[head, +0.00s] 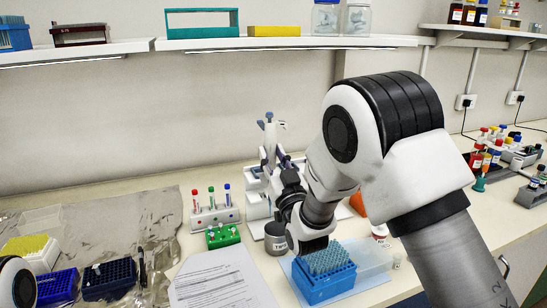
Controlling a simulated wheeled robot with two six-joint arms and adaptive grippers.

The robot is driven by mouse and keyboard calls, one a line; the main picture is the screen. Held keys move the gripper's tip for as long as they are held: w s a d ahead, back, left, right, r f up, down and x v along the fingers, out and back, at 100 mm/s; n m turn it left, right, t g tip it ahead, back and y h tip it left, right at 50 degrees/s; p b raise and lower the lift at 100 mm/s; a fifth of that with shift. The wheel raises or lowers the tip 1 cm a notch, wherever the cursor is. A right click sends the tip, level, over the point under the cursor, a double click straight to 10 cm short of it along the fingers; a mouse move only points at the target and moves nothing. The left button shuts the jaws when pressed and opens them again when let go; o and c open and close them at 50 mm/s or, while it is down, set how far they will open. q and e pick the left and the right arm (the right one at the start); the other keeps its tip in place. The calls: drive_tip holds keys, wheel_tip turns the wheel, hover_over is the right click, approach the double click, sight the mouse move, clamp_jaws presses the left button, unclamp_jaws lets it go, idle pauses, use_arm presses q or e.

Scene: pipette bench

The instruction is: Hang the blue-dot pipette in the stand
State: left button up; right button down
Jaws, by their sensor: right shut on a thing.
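The white pipette stand (256,204) is at the back middle of the bench, partly hidden by my right arm. White pipette shapes with blue-grey tops (269,128) rise at the stand, and I cannot separate them clearly. My right gripper (287,182) is close beside the stand, on its right side in the picture. It is shut on a pipette, mostly hidden by the gripper and wrist. No blue dot can be made out, and I cannot tell whether the held pipette touches the stand. My left gripper is out of view; only part of my left arm shows at the lower left.
A blue tip rack (324,284) and a metal cup (275,240) are just below my right wrist. A white tube rack (215,216) and a green rack (222,236) stand left of the stand. Papers (222,280) lie in front. A wall shelf (290,43) runs above.

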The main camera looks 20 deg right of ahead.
drive_tip(key=shift+w+a+f, duration=0.1)
drive_tip(key=shift+w+f, duration=0.05)
drive_tip(key=shift+w, duration=0.1)
drive_tip(key=shift+w+d+f, duration=0.1)
drive_tip(key=shift+d, duration=0.15)
drive_tip(key=shift+w+a, duration=0.15)
drive_tip(key=shift+w, duration=0.8)
drive_tip(key=shift+w+b, duration=0.35)
drive_tip(key=shift+w, duration=1.25)
drive_tip(key=shift+w, duration=0.85)
drive_tip(key=shift+b, duration=0.3)
